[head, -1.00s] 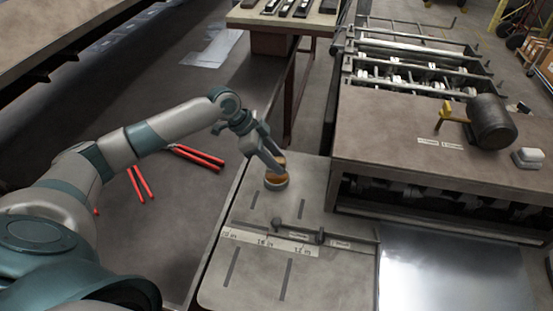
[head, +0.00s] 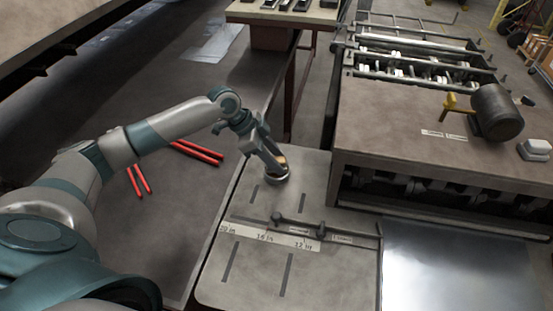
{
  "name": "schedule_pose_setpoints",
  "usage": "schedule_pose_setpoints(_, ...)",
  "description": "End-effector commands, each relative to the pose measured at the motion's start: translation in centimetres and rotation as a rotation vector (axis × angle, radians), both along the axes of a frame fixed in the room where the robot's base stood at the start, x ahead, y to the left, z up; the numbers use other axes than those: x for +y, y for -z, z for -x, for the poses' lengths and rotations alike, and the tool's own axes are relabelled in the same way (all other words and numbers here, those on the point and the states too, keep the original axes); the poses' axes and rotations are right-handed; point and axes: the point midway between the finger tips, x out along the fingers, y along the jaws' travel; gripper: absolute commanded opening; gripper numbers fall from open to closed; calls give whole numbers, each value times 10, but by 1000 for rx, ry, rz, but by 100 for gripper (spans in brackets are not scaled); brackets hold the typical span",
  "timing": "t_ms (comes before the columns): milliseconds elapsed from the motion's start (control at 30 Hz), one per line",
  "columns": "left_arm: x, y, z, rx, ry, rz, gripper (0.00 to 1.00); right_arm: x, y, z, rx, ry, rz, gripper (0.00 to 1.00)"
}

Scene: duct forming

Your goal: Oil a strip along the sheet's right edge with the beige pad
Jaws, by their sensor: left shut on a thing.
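My left gripper (head: 277,160) points down over the grey plate with the inch scale. It is shut on a small round tan-topped thing (head: 281,160), which looks like the beige pad and is partly hidden by the fingers. Beneath it is a shallow grey round dish (head: 277,178) on the plate; I cannot tell whether pad and dish touch. My right gripper is not in view.
The gauge plate (head: 230,285) carries a dark stop bar (head: 300,225). A machine with a brown top (head: 390,125) stands behind the sheet, bearing a dark cylinder (head: 495,112) and a pale block (head: 535,150). Red-handled tools (head: 195,152) lie on the left bench.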

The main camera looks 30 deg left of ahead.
Motion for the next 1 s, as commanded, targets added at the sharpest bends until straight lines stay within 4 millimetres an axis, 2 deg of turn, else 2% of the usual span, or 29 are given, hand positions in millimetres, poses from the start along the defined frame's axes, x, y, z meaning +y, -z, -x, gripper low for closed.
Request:
schedule_pose_setpoints(400,0,2,0,0,0,0,17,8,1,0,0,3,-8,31)
schedule_pose_setpoints(1000,0,8,0,0,0,0,17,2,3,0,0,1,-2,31)
